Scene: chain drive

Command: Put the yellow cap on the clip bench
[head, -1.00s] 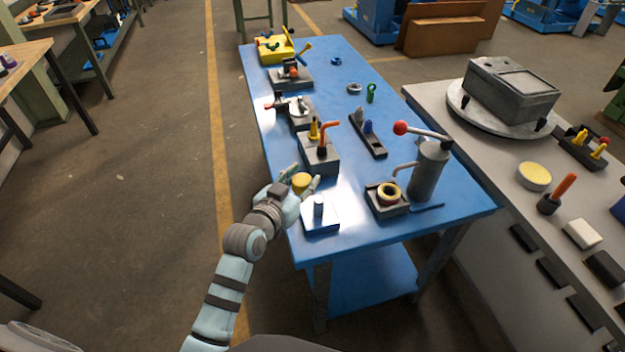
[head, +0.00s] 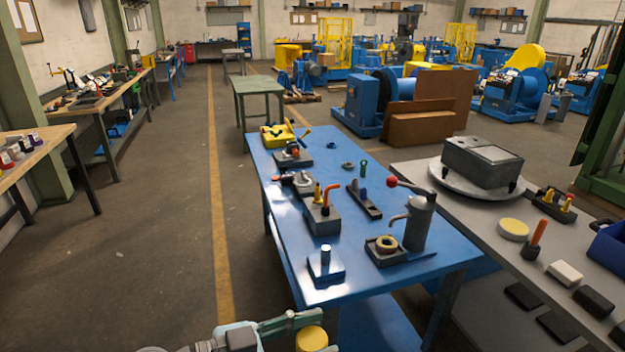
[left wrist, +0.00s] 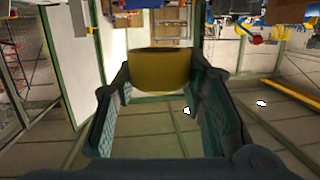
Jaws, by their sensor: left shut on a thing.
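My left gripper (head: 300,330) is at the bottom of the head view, in front of the near edge of the blue table. It is shut on the yellow cap (head: 311,338), a short round piece. In the left wrist view the cap (left wrist: 160,70) sits between the two fingers, held clear of any surface. My right gripper is not in view. No bench is labelled, so I cannot tell which one is the clip bench.
The blue table (head: 300,235) holds several fixtures and a grey pump. A grey bench (head: 450,185) stands to its right. Wooden benches (head: 85,110) with items line the left, and a green table (head: 258,84) is behind. The floor aisle (head: 170,200) is clear.

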